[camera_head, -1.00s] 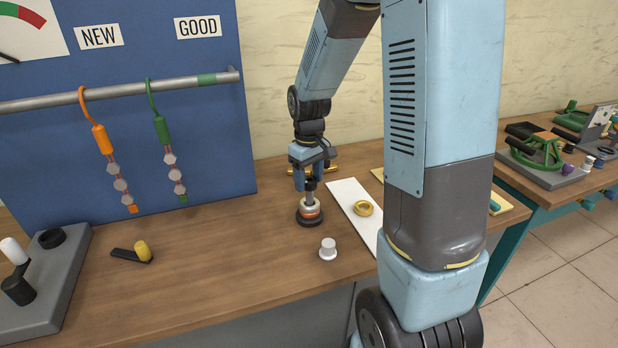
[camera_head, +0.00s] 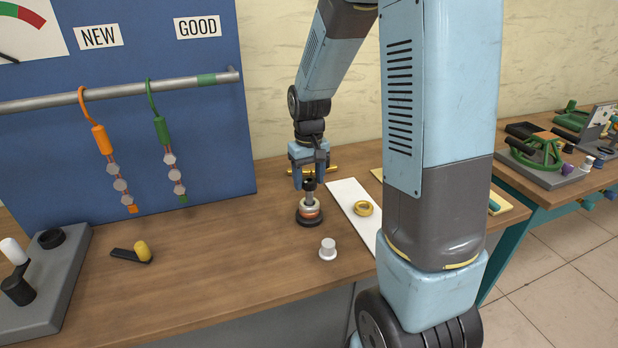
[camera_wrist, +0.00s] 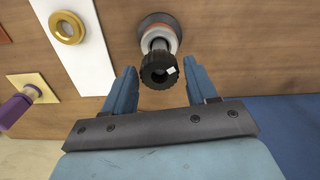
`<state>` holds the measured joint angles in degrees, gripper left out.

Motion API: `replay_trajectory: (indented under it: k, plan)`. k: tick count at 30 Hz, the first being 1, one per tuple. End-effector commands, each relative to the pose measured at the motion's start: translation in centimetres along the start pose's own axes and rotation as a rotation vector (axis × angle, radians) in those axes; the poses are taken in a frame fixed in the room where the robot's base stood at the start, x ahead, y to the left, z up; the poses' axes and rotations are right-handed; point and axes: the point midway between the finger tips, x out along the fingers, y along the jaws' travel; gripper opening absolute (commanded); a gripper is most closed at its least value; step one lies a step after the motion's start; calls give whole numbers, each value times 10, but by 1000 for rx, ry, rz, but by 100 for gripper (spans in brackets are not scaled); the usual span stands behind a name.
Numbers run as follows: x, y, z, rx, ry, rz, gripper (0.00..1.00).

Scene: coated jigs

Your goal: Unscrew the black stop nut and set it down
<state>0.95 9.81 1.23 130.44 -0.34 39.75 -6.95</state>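The black stop nut (camera_wrist: 159,70) sits on top of an upright post on a round dark-based jig; it also shows in the head view (camera_head: 309,184). It is a ribbed black ring with a small pale mark. Below it the jig (camera_head: 309,213) carries a white and reddish coated part. My gripper (camera_wrist: 158,78) is open above the nut. Its two blue fingers stand on either side of the nut, with a clear gap to each. In the head view the gripper (camera_head: 311,183) is at the height of the nut or slightly above.
A white strip (camera_head: 346,196) with a gold ring (camera_head: 363,208) lies to the right of the jig. A small white knob (camera_head: 328,249) stands in front. A black-and-yellow tool (camera_head: 133,252) lies left. Bare wood lies between them. A blue board (camera_head: 215,150) stands behind on the left.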

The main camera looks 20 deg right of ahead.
Motion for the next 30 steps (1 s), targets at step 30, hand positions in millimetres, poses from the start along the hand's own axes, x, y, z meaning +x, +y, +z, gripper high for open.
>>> replay_trajectory:
  k: [30]
  plan:
    - [0,0,0,-209,0,0,27]
